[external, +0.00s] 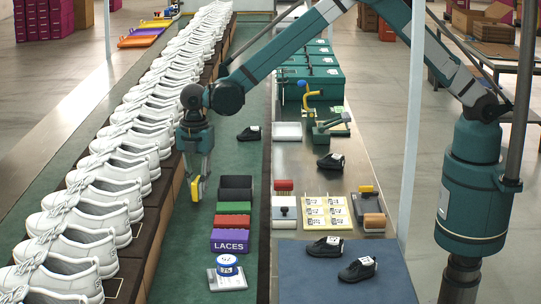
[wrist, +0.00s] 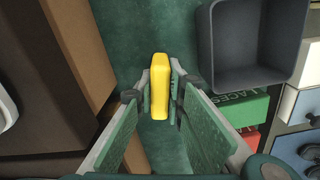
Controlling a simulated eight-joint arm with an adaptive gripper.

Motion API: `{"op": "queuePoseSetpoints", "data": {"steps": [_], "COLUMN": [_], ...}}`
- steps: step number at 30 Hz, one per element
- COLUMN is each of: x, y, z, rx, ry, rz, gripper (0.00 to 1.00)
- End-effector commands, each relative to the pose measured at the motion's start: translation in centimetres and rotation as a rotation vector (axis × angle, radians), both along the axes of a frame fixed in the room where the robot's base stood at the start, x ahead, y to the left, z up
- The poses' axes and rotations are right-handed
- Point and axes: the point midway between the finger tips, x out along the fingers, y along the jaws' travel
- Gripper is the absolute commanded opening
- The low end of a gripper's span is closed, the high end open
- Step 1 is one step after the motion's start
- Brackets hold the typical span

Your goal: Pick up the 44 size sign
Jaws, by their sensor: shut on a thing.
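My gripper (external: 199,178) is shut on a small yellow piece (external: 196,189), held above the green strip beside the shoe row. In the wrist view, the yellow piece (wrist: 159,85) sits upright between the two green finger pads (wrist: 160,97). Its top is plain and rounded. I cannot read a number on it, so I cannot tell whether it is the 44 size sign.
The row of white shoes (external: 115,160) on a brown ledge runs close on the left. Coloured lace boxes (external: 231,222) and an open dark bin (wrist: 252,45) stand close on the right. Label cards (external: 326,211) and black shoes (external: 325,246) lie farther right.

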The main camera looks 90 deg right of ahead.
Motion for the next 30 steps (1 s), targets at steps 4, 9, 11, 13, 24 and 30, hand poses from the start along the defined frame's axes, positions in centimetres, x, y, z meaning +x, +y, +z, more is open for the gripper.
{"op": "queuePoseSetpoints", "data": {"steps": [4, 9, 11, 13, 24, 30], "x": [0.0, 0.0, 0.0, 0.0, 0.0, 0.0], "y": [0.0, 0.0, 0.0, 0.0, 0.0, 0.0], "z": [2.4, 4.9, 5.6, 6.4, 7.5, 7.5], "rx": [0.000, 0.000, 0.000, 0.000, 0.000, 0.000], "ry": [0.000, 0.000, 0.000, 0.000, 0.000, 0.000], "rz": [0.000, 0.000, 0.000, 0.000, 0.000, 0.000], "gripper": [0.00, 0.00, 0.00, 0.00, 0.00, 0.00]}}
